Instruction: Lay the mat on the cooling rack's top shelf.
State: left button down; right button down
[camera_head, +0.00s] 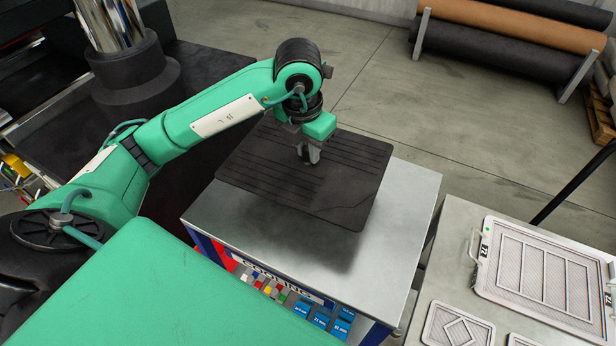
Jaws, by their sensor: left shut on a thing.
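The mat (345,185) is a dark, flat rectangle with rounded corners and grooved lines. My left gripper (308,154) is shut on the mat, reaching down on it from above at its upper middle part. The mat is over the back part of the cooling rack's top shelf (225,222), a bare grey metal surface. The mat's far side extends past the shelf's back edge. A soft shadow shows on the shelf below the mat's near edge, so the mat seems to be a little above it. My right gripper is out of view.
Below the shelf's front edge are a "COOLING" label, coloured tabs and blue tags (320,320). A grey table (450,270) at the right holds a large framed panel (540,275) and smaller panels. Long rolls (500,50) lie on a stand at the back right.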

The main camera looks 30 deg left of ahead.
aim_at(306, 161)
pick_arm(q)
notch_tip(306, 161, down, 6)
jog(key=shift+r+p, duration=0.15)
jog(key=shift+p, duration=0.6)
notch_tip(306, 161, down, 3)
jog(key=shift+f+p, duration=0.15)
jog(key=shift+p, duration=0.5)
jog(key=shift+f, duration=0.3)
jog(key=shift+f, duration=0.1)
jog(key=shift+f+b, duration=0.15)
jog(key=shift+b, duration=0.15)
jog(key=c, duration=1.3)
grip_release()
